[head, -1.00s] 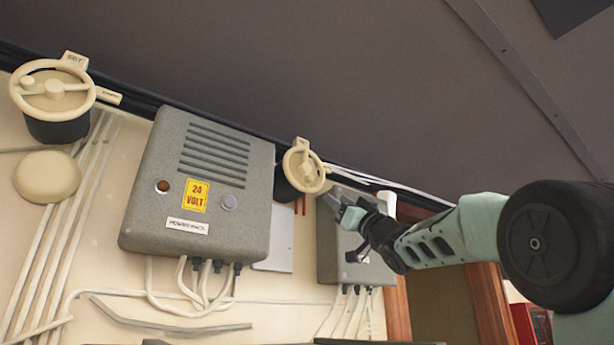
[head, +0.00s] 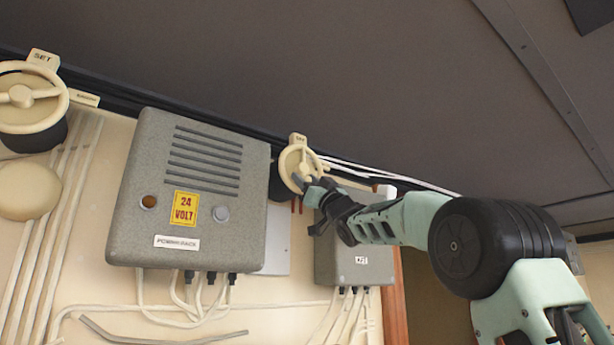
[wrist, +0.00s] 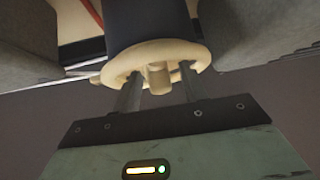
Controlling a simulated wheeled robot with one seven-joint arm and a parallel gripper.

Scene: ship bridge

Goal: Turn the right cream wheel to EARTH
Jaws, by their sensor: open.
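The right cream wheel (head: 286,168) is a small spoked ring on a dark round housing, high on the wall beside the grey power box. A tab with lettering too small to read sticks up from its top. My gripper (head: 306,184) is open at the wheel's lower right side. In the wrist view, the wheel's rim (wrist: 117,69) lies just ahead of my open gripper (wrist: 159,82). One finger is on each side of the wheel's central knob (wrist: 158,76), with the tips at the rim. I cannot tell whether they touch it. No EARTH mark is readable.
A larger cream wheel (head: 62,108) with a SET tab is at the far left. The grey 24 VOLT box (head: 150,185) stands out from the wall between the wheels. A second grey box (head: 335,262) is below my gripper. The dark ceiling (head: 300,70) is close above.

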